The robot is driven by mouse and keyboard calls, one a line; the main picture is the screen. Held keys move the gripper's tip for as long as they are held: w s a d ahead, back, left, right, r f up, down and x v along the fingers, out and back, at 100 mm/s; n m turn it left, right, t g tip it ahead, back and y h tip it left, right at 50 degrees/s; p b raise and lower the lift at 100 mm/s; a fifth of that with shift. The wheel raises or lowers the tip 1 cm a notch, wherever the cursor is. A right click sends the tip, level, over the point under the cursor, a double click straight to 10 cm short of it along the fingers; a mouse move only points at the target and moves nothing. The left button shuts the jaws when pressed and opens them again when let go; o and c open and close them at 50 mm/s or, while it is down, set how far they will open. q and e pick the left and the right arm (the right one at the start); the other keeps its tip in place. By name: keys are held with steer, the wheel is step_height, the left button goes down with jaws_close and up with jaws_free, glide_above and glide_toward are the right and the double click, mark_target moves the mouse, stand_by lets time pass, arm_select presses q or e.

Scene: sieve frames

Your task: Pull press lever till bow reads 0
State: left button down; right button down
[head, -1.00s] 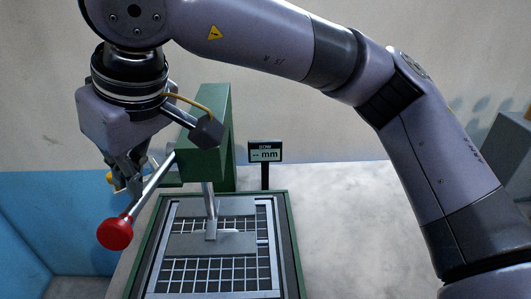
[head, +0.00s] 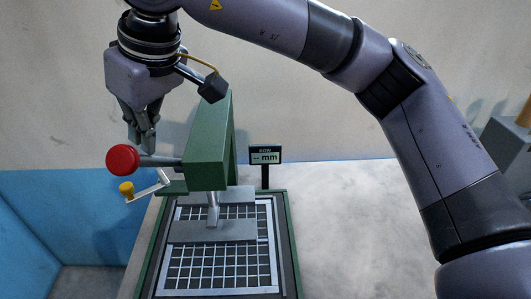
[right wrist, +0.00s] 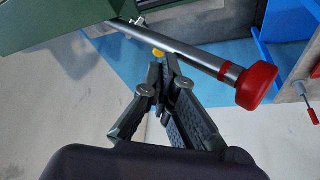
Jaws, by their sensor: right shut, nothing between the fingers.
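The press lever (head: 158,162) is a grey rod with a red knob (head: 122,158), sticking out almost level to the left from the green press (head: 207,155). The knob also shows in the right wrist view (right wrist: 257,86). My right gripper (head: 146,147) is shut and empty, its tips close to the rod just above the knob end; I cannot tell whether they touch. In the right wrist view its tips (right wrist: 166,62) point at the rod. The bow display (head: 265,156) reads "-- mm". The press ram (head: 212,208) stands over the flat bar on the sieve frame (head: 275,240). My left gripper is out of view.
A small crank with a yellow knob (head: 126,187) sits below the lever on the press's left side. A blue panel (head: 60,215) is at the left. The bench right of the sieve frame (head: 345,230) is clear.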

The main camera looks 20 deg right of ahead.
steer(key=w+d+r+p, duration=0.1)
steer(key=w+r+p, duration=0.3)
steer(key=r+p, duration=0.6)
steer(key=shift+d+r, duration=0.2)
steer(key=shift+r, duration=0.1)
stand_by(0.4)
steer(key=shift+w, duration=0.1)
